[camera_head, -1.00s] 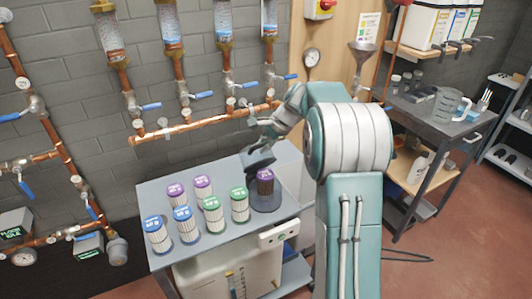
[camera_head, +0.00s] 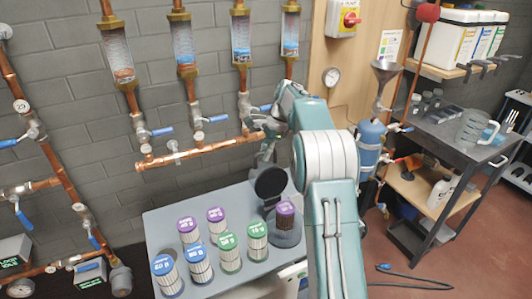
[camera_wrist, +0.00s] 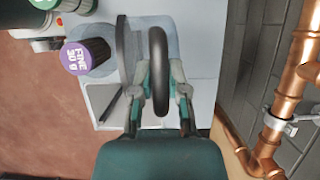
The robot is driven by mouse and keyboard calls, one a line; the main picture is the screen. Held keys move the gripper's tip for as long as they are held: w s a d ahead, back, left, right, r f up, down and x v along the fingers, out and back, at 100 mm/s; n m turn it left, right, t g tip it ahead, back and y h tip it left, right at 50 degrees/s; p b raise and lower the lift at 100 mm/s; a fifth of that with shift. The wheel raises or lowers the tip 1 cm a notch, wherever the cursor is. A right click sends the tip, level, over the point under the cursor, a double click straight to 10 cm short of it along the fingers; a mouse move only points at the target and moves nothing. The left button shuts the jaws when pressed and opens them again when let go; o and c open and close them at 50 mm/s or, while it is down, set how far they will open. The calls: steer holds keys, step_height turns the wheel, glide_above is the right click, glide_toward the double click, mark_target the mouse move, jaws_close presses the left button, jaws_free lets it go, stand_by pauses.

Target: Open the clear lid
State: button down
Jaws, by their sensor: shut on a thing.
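The lid is a dark, see-through-looking disc (camera_head: 271,183) standing steeply on edge at the back of a clear round housing (camera_head: 286,236) on the grey bench. A purple-topped filter (camera_head: 286,215) stands inside the housing, its top uncovered; it also shows in the wrist view (camera_wrist: 85,55). In the wrist view the lid (camera_wrist: 124,50) is seen nearly edge-on, with a dark ring handle (camera_wrist: 158,45) beside it. My gripper (camera_wrist: 160,75) is shut on this handle. In the head view my gripper (camera_head: 266,155) is just behind the lid, its fingertips mostly hidden.
Several filters with blue, green and purple tops (camera_head: 195,252) stand left of the housing on the bench (camera_head: 160,220). A copper pipe (camera_head: 195,152) with blue-handled valves runs along the wall close behind my gripper. A dark cart (camera_head: 440,135) stands to the right.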

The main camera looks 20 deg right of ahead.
steer(key=shift+w+f, duration=0.2)
steer(key=shift+w, duration=0.4)
steer(key=c, duration=0.6)
jaws_free()
steer(key=shift+c, duration=0.2)
steer(key=shift+a, duration=0.1)
steer(key=v, duration=1.2)
steer(key=shift+f, duration=0.1)
